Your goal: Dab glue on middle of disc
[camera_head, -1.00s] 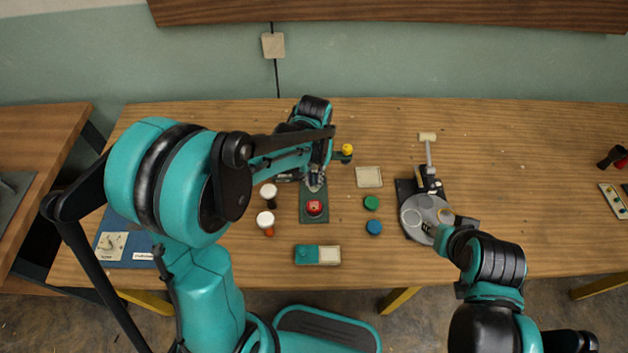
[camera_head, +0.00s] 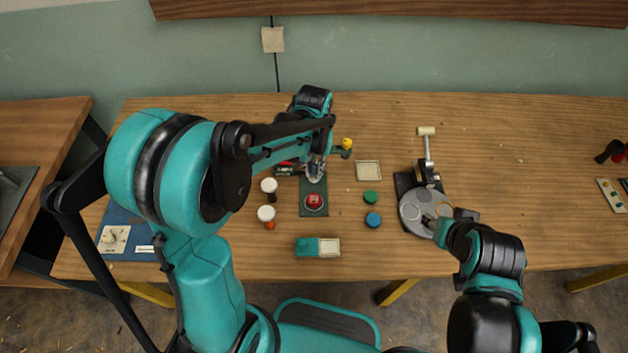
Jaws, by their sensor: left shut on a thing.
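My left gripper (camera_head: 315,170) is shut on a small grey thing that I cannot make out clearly. It points down over the dark green base (camera_head: 310,185), just behind a red round piece (camera_head: 314,202) in a pale ring. A grey round plate (camera_head: 416,227) with several circles on it sits on a black stand to the right. My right gripper (camera_head: 431,219) is low over this plate, partly hidden by its own wrist, and its jaws are too small to read. I cannot tell which piece is the disc, and no glue shows clearly.
A green cap (camera_head: 371,197) and a blue cap (camera_head: 373,220) lie between the arms. A pale square tray (camera_head: 368,170), a teal-and-white box (camera_head: 318,247) and a mallet-like tool (camera_head: 427,141) are nearby. The table's right side is mostly clear.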

